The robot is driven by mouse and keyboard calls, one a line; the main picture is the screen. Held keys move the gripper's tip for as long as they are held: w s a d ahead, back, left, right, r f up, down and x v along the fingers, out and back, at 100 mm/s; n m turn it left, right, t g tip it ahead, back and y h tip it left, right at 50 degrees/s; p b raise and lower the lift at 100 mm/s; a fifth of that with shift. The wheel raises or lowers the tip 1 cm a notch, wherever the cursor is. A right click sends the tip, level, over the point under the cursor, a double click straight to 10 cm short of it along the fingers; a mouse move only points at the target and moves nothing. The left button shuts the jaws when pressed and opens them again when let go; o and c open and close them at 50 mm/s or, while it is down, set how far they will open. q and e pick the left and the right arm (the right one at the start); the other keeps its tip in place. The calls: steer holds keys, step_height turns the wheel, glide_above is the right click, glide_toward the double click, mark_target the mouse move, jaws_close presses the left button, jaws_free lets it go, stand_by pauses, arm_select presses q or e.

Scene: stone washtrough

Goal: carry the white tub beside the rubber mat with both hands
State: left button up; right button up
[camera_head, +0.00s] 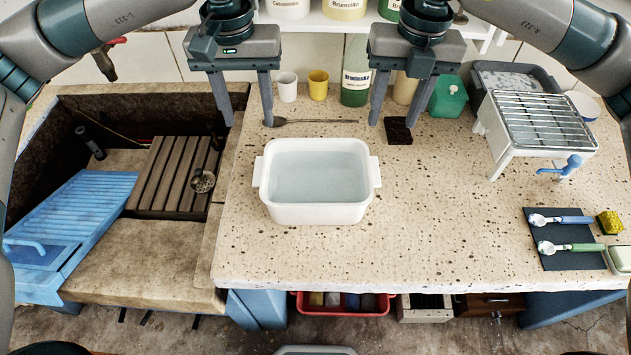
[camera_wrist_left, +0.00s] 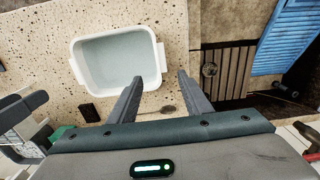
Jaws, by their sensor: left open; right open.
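The white tub (camera_head: 316,214) stands upright on the speckled stone counter, with a handle at each short side and what looks like clear water inside. It also shows in the left wrist view (camera_wrist_left: 84,75). A dark flat mat (camera_head: 575,262), apparently the rubber mat, lies at the right of the counter with two spoons on it. My left gripper (camera_head: 248,124) is open and empty, behind and left of the tub. Its fingers also show in the left wrist view (camera_wrist_left: 158,78). My right gripper (camera_head: 393,125) is open and empty, behind and right of the tub. Neither touches the tub.
A wire rack (camera_head: 540,120) on a white stand is at the back right. A dark block (camera_head: 398,131) and a long spoon (camera_head: 315,121) lie behind the tub. Cups and a green bottle (camera_head: 355,90) stand farther back. The sunken trough is left. Counter between tub and mat is clear.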

arm_select(q)
step_height(320, 180, down, 17)
steer(key=shift+a+f, duration=0.1)
steer(key=shift+f, duration=0.1)
arm_select(e)
glide_toward(373, 170)
steer(key=f, duration=1)
steer(key=shift+s+a+f, duration=0.1)
steer(key=shift+s+a, duration=0.1)
steer(key=shift+s, duration=0.05)
arm_select(q)
jaws_close()
arm_select(e)
jaws_close()
stand_by(0.3)
arm_select(q)
steer(key=shift+w+r, duration=0.15)
arm_select(e)
steer(key=shift+w+r, duration=0.2)
